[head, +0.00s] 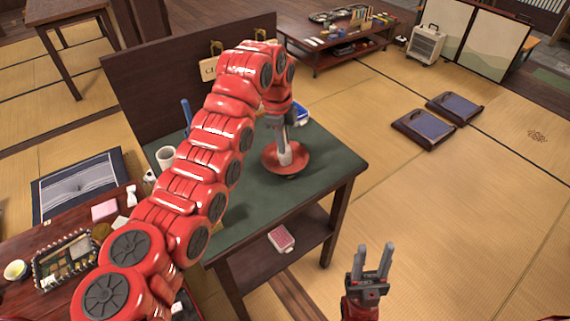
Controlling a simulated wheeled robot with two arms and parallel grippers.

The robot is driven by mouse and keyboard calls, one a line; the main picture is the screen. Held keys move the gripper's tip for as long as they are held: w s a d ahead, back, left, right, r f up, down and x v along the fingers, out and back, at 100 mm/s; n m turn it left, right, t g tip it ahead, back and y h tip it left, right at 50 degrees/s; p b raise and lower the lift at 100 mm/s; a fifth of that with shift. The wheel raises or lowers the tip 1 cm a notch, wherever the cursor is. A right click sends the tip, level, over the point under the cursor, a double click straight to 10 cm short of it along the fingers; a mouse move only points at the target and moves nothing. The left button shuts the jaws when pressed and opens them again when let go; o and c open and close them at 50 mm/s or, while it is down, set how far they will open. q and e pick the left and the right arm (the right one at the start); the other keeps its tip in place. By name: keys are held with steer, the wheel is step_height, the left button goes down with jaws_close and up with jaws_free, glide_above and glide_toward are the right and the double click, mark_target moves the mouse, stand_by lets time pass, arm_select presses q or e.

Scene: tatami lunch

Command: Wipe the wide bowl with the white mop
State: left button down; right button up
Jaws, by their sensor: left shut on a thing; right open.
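The wide bowl (270,162) is red and shallow and stands upright on the green-topped table. My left gripper (285,158) points down over the middle of the bowl, its fingertips inside the rim outline. It is shut on a small pale thing, most likely the white mop, which my fingers mostly hide. I cannot tell whether the mop touches the bowl. My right gripper (374,250) is open and empty, fingers up, in front of the table's right side and well apart from the bowl.
The green-topped table (318,170) has free room right of the bowl. A blue-and-white item (302,116) lies behind the bowl. A white cup (165,157) stands at the left. A pink-and-white box (281,239) lies on the lower shelf. My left arm hides the table's middle left.

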arm_select(q)
steer(key=shift+w, duration=0.1)
stand_by(0.3)
steer(key=shift+a+m, duration=0.1)
steer(key=shift+m, duration=0.6)
steer(key=m, duration=0.1)
steer(key=m+p, duration=0.1)
steer(key=m, duration=0.1)
steer(key=shift+r, duration=0.25)
steer(key=m+p, duration=0.1)
steer(key=m, duration=0.1)
steer(key=m+p, duration=0.1)
steer(key=m, duration=0.1)
steer(key=m+g+p, duration=0.1)
steer(key=m, duration=0.2)
steer(key=shift+s, duration=0.25)
steer(key=shift+a+f+m+p, duration=0.15)
steer(key=shift+m+p, duration=0.25)
steer(key=shift+m, duration=0.5)
steer(key=shift+f, duration=0.1)
